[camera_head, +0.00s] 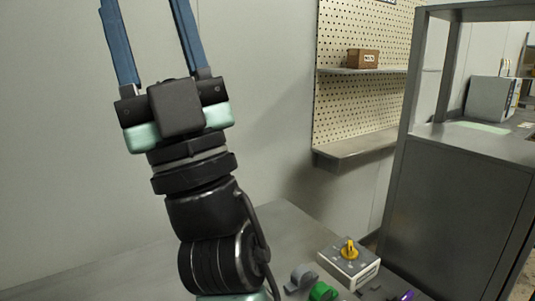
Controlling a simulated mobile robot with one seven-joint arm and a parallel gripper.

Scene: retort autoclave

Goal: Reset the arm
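My arm stands upright at the left of the head view. My gripper (148,30) is at its top, pointing up with two long blue fingers. The fingers are set wide apart and look open. Their tips are cut off by the top edge of the picture. Only the pale wall shows between their visible parts. The gripper is well above the table and touches nothing that I can see.
A grey table (290,235) lies below. On it are a box with a yellow knob (349,252), a grey part (301,279) and a green part (323,292). Shelves on a pegboard (350,110) hold a brown box (362,58). A dark metal cabinet (455,215) stands right.

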